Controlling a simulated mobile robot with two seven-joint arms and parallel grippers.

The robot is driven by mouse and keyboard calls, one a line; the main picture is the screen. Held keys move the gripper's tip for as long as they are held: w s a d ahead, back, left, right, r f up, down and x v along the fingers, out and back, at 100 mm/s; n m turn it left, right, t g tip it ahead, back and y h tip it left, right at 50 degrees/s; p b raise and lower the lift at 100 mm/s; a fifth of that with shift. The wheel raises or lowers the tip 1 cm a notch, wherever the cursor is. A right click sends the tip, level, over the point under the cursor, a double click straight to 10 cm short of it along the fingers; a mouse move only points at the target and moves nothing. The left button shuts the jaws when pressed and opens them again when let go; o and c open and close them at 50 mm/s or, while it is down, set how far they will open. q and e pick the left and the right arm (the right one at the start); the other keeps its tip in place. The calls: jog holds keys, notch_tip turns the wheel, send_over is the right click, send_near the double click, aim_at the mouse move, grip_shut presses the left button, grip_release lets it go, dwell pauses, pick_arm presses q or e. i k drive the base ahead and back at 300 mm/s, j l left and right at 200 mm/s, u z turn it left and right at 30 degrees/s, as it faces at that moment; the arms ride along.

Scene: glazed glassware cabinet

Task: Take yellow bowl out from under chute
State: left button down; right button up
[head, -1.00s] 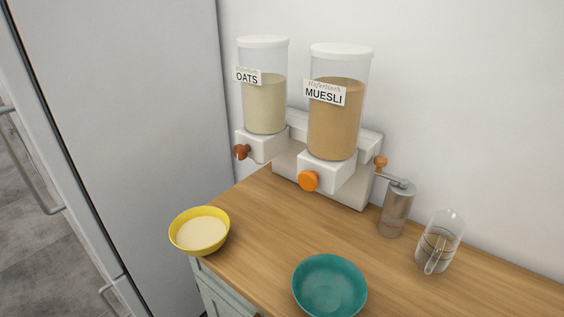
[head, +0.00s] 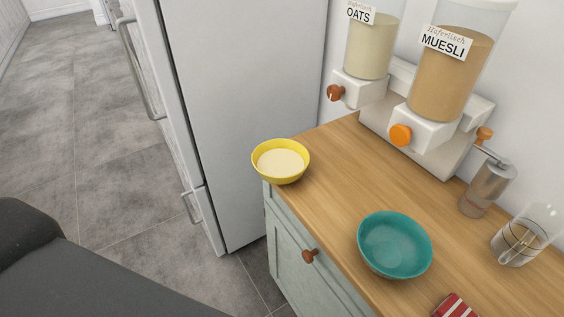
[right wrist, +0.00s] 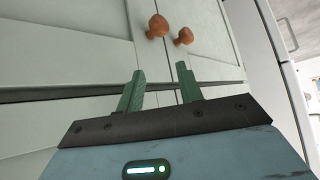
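The yellow bowl (head: 281,162) stands at the left front corner of the wooden counter in the head view, filled with a pale cream-coloured content. It is clear of the chutes, in front of the oats dispenser (head: 368,50) and the muesli dispenser (head: 450,75). My right gripper (right wrist: 160,72) shows in the right wrist view with its two green fingers apart and nothing between them. It faces the pale green cabinet doors (right wrist: 85,40). Neither gripper shows in the head view.
A teal bowl (head: 395,246) stands on the counter (head: 335,190), right of the yellow bowl. A grinder (head: 487,188), a glass jug (head: 525,236) and a red-striped item (head: 455,306) are further right. The fridge (head: 240,100) rises on the left. Grey floor (head: 60,110) is open beyond.

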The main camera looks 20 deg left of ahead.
aim_at(277, 161)
jog(key=j+z, duration=0.1)
jog(key=z, duration=0.35)
jog(key=j+z, duration=0.1)
jog(key=z, duration=0.35)
jog(key=k+j+z, duration=0.1)
jog(key=j+z, duration=0.25)
jog(key=k+j+z, duration=0.15)
jog(key=j+z, duration=0.2)
jog(key=k+j, duration=0.25)
jog(key=j, duration=0.2)
jog(key=k+j+z, duration=0.15)
jog(key=j, duration=0.3)
jog(key=k+j, duration=0.3)
jog(key=j+z, duration=0.05)
jog(key=j, duration=0.05)
